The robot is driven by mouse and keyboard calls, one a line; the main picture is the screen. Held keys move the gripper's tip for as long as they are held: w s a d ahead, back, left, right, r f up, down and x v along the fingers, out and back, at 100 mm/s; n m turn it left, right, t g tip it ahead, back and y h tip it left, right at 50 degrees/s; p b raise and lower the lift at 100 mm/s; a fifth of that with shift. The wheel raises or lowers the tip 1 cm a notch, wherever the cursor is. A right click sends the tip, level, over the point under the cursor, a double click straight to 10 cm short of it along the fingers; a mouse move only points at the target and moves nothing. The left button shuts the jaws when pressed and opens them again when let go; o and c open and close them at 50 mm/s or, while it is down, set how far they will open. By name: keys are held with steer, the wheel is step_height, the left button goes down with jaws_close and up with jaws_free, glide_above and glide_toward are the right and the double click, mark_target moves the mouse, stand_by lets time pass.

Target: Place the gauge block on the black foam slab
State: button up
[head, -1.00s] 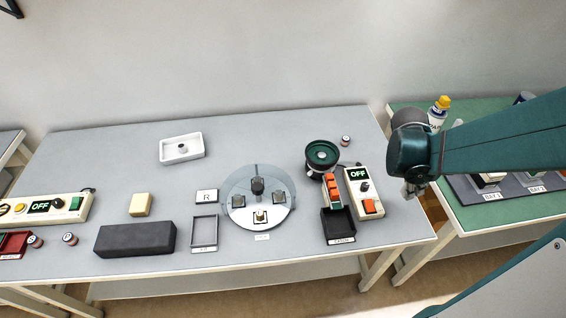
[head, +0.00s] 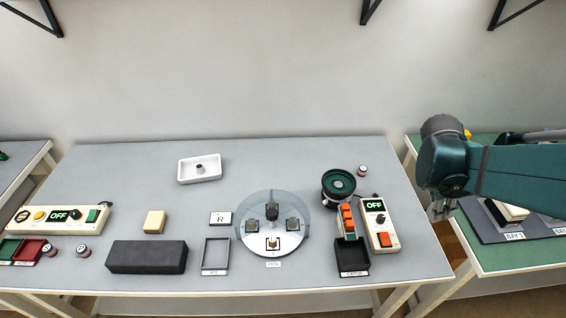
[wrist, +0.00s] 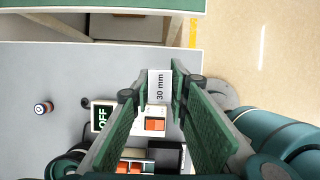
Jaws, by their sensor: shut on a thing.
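The gauge block (wrist: 159,87) is a pale block marked "30 mm" in the wrist view. My gripper (wrist: 160,90) is shut on it, with a green pad on either side. In the head view my gripper (head: 440,211) hangs near the right end of the grey table, beside the control box; the block cannot be made out there. The black foam slab (head: 147,258) lies flat near the front left of the grey table, with nothing on its top. It is far to the left of my gripper.
A cream block (head: 154,222) lies behind the slab. Between slab and gripper are a grey tray (head: 204,269), a round glass-covered dial (head: 250,243), a green bowl feeder (head: 326,190) and an OFF control box (head: 390,243). A white dish (head: 181,174) stands at the back.

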step_height(320, 180, up, 4)
steer(key=shift+r, duration=0.1)
steer(key=shift+w+a+r, duration=0.1)
steer(key=shift+w+a, duration=0.15)
steer(key=shift+a, duration=0.05)
steer(key=w+a+r+n+t+p, duration=0.1)
steer(key=w+a+n, duration=0.1)
steer(key=w+a, duration=0.65)
steer(key=w+a+r+n+p, duration=0.15)
steer(key=w+a, duration=0.35)
steer(key=a, duration=0.6)
steer(key=w+a+n+t+y+p, duration=0.1)
steer(key=w+a+n, duration=0.1)
steer(key=a, duration=1)
steer(key=w+a+n+p, duration=0.1)
steer(key=w+a+n, duration=0.1)
steer(key=a, duration=1)
steer(key=s+a+f+n+t+y+p, duration=0.15)
steer(key=s+a, duration=0.25)
steer(key=a, duration=0.9)
steer(key=s+a+n+h+p, duration=0.1)
steer(key=s+a+n, duration=0.15)
steer(key=a, duration=1.05)
steer(key=s+a+f+n+y+p, duration=0.1)
steer(key=s+a+n+y+p, duration=0.1)
steer(key=s+a, duration=1.4)
step_height(320, 180, down, 5)
steer(key=w+a, duration=0.2)
steer(key=shift+w+f+h, duration=0.15)
steer(key=shift+h, duration=0.2)
